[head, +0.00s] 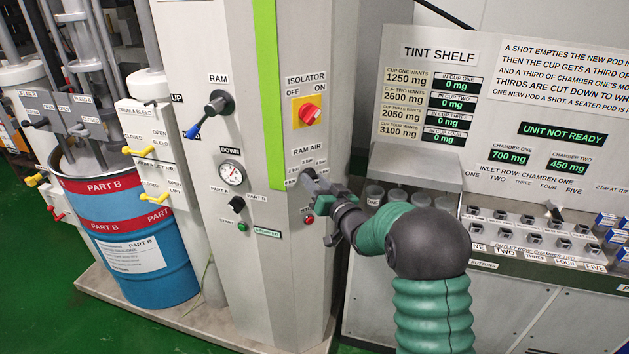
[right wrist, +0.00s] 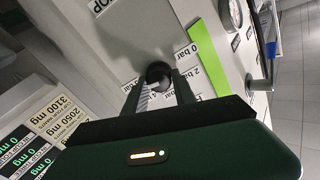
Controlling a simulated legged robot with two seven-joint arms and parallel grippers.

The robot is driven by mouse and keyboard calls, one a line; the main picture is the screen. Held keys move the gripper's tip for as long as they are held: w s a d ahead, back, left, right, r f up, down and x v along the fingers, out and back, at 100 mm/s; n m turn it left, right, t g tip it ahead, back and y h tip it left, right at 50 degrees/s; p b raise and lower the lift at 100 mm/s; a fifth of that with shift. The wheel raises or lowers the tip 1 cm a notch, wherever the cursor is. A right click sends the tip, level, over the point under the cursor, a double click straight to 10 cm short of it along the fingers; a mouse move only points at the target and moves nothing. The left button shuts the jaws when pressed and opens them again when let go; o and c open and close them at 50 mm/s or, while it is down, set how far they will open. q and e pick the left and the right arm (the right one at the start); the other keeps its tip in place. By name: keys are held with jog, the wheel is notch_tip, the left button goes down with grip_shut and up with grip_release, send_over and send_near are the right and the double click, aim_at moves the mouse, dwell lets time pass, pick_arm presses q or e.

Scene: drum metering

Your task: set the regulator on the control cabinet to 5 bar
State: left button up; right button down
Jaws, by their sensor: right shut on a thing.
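The control cabinet (head: 240,60) is a tall pale grey housing with a green stripe. Its regulator sits under the RAM AIR label, with bar markings around it; in the head view it is mostly hidden by my right gripper (head: 312,183). In the right wrist view the regulator's dark round knob (right wrist: 158,74) lies between the fingertips of my right gripper (right wrist: 160,82), which is shut on it. Labels reading 0 bar and 2 bar stand near the knob. The knob's exact setting cannot be read. My left gripper is not in view.
A pressure gauge (head: 231,174), a black ram lever (head: 218,103) with a blue tip and a red isolator switch (head: 309,115) are on the cabinet. A blue drum (head: 140,255) stands left. The tint shelf (head: 430,165) with small inlet parts stands right, close to my arm.

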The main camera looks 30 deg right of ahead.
jog(key=shift+f, duration=0.45)
jog(key=c, duration=1.3)
grip_release()
jog(key=shift+s, duration=0.1)
jog(key=shift+c, duration=0.2)
jog(key=o, duration=0.3)
jog(key=shift+d+r, duration=0.1)
jog(key=shift+r, duration=0.1)
jog(key=s+a+b, duration=0.1)
jog(key=s+b, duration=0.1)
jog(key=s, duration=1.4)
jog(key=shift+s+a, duration=0.15)
jog(key=shift+s, duration=0.1)
